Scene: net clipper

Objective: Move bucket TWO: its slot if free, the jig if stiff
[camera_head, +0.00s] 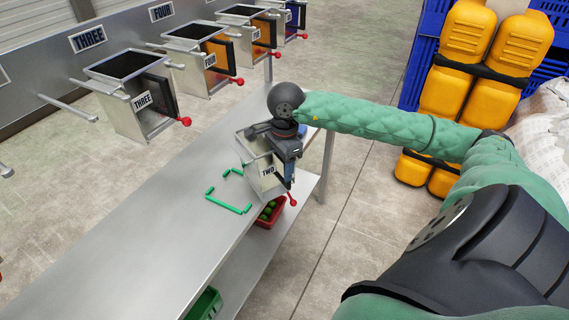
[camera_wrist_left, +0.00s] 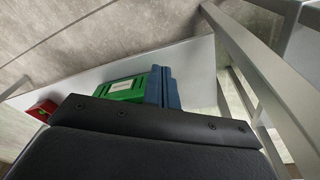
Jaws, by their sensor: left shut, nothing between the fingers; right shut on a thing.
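Bucket TWO (camera_head: 252,168) is a small metal hopper with a "TWO" label and a red-knobbed lever. It is upright at the table's right edge in the head view; I cannot tell whether its base touches the top. My right gripper (camera_head: 284,146) is shut on it from above, hiding part of its top. Green corner marks (camera_head: 228,207) show on the tabletop just left of the bucket.
Bucket THREE (camera_head: 128,98), bucket FOUR (camera_head: 200,62) and others hang along the grey machine, with bare rails at left. The metal table (camera_head: 150,235) is mostly clear. Below are a red bin (camera_head: 269,215) with green items and a green crate (camera_head: 205,304).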

